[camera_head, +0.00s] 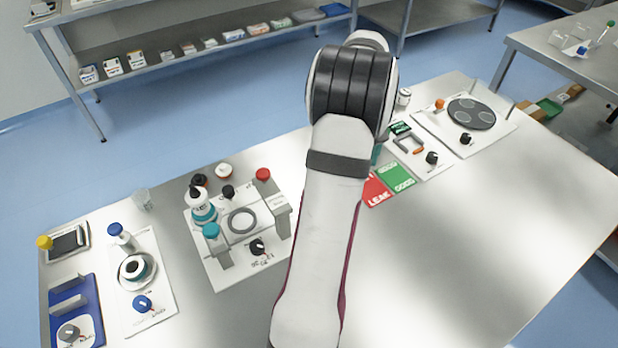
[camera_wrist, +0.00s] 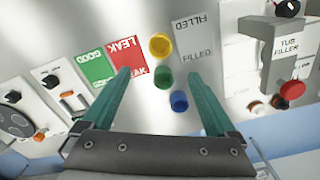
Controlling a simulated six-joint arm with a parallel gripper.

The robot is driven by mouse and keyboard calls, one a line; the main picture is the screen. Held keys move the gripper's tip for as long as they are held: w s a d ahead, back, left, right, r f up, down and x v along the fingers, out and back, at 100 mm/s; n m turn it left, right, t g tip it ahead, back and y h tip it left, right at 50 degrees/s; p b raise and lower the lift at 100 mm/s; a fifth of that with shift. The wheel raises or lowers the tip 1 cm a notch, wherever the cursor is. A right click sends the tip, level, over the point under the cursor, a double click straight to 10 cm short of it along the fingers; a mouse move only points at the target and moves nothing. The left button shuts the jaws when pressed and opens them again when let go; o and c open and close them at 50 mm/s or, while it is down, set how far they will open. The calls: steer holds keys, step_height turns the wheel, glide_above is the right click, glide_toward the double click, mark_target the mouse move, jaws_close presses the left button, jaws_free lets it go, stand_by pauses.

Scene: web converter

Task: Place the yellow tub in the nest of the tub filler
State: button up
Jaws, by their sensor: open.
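The yellow tub (camera_wrist: 160,46) is round and stands on the bench in the wrist view, beyond my fingertips and roughly midway between them. A green tub (camera_wrist: 163,78) and a blue tub (camera_wrist: 180,101) stand nearer. My gripper (camera_wrist: 159,75) is open, its two teal fingers apart with nothing held. The tub filler (camera_wrist: 289,48), labelled, is at the right of the wrist view, with a red button beside it. In the head view it appears to be the white station (camera_head: 218,262) with a dark ring. My arm hides the tubs there.
A white FILLED mat (camera_wrist: 195,45) lies beside the tubs. Red LEAK (camera_head: 374,190) and green GOOD (camera_head: 397,178) cards lie right of my arm. A bottle (camera_head: 202,207) stands on the white station. The bench's right front is clear.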

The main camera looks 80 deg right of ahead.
step_height(320, 180, down, 14)
steer(key=shift+f, duration=0.15)
jaws_close()
stand_by(0.4)
